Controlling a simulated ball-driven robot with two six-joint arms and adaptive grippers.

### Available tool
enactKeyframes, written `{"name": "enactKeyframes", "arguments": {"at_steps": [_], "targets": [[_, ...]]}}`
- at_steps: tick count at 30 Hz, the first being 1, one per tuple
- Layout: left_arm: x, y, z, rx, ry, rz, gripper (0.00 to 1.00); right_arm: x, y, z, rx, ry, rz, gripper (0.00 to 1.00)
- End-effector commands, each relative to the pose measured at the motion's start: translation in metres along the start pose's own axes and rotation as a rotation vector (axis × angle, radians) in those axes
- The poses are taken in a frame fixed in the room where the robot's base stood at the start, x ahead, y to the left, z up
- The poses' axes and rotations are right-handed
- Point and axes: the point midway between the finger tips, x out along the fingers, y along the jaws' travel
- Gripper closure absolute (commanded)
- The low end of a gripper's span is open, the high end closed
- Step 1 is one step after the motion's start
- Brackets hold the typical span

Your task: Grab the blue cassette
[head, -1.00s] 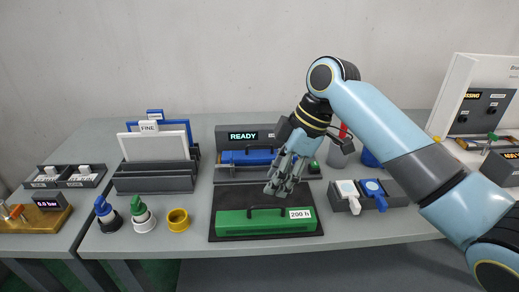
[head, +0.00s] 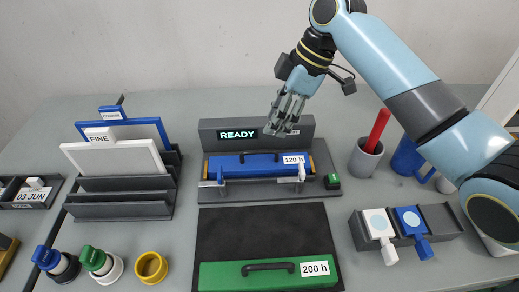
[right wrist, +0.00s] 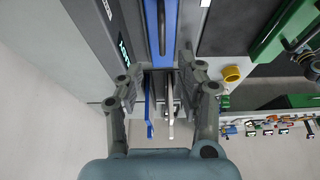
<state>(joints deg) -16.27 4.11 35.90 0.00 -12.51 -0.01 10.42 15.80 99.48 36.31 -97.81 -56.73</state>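The blue cassette (head: 258,167) lies in the dark machine under a READY display (head: 238,134). It has a dark handle on top and a white "120 h" label at its right end. My right gripper (head: 283,118) hangs above the machine's back, in front of the display housing, apart from the cassette in the head view. In the right wrist view the gripper (right wrist: 163,82) has its fingers spread, with nothing held, and the blue cassette (right wrist: 169,25) shows beyond and between them. My left gripper is not in view.
A green cassette (head: 225,275) labelled "200 h" lies on a black mat (head: 262,230) in front. A rack (head: 122,207) with blue and white plates stands left. A grey cup (head: 364,160) with a red stick, a blue mug (head: 408,157) and a switch block (head: 440,220) are right.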

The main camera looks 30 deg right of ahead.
Motion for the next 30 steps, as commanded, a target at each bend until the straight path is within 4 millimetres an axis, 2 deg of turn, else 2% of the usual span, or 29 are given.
{"name": "enactKeyframes", "arguments": {"at_steps": [6, 10, 14, 22, 30], "targets": [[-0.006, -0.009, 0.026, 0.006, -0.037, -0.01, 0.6, 0.035, -0.001, -0.001, 0.003, 0.001, -0.005, 0.63], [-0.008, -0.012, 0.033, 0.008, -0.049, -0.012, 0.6, 0.049, -0.001, 0.0, 0.001, 0.002, -0.003, 0.63], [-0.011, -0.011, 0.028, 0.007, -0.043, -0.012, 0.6, 0.059, -0.001, 0.001, 0.002, 0.0, -0.003, 0.63], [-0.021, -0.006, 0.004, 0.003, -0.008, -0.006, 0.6, 0.098, 0.0, 0.004, 0.001, 0.002, -0.002, 0.63], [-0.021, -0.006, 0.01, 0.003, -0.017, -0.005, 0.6, 0.105, 0.0, 0.005, 0.0, 0.001, 0.0, 0.63]]}}
